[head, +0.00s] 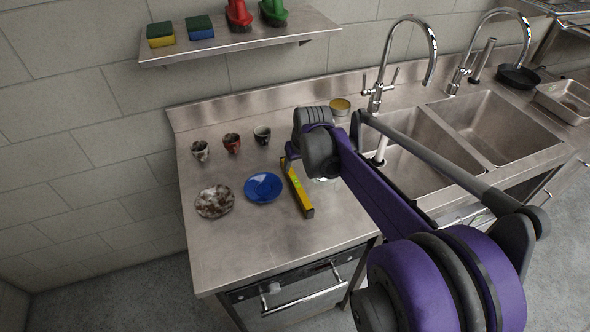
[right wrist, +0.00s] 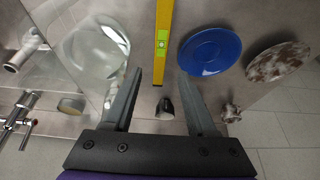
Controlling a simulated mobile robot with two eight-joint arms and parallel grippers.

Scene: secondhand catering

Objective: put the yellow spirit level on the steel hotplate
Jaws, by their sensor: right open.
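The yellow spirit level (head: 299,190) lies on the steel counter, to the right of the blue plate. In the right wrist view the level (right wrist: 164,30) runs down from the top edge, and its green vial shows. My right gripper (right wrist: 160,78) is open and empty, and the level lines up with the gap between its fingers. I cannot make out the steel hotplate in either view. My left gripper is not in view.
A blue plate (head: 263,187), a brown-white plate (head: 215,201) and three cups (head: 232,142) stand left of the level. A clear glass dish (right wrist: 93,55) is close on its other side. Sinks (head: 495,125) and taps are to the right. A shelf (head: 240,40) hangs above.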

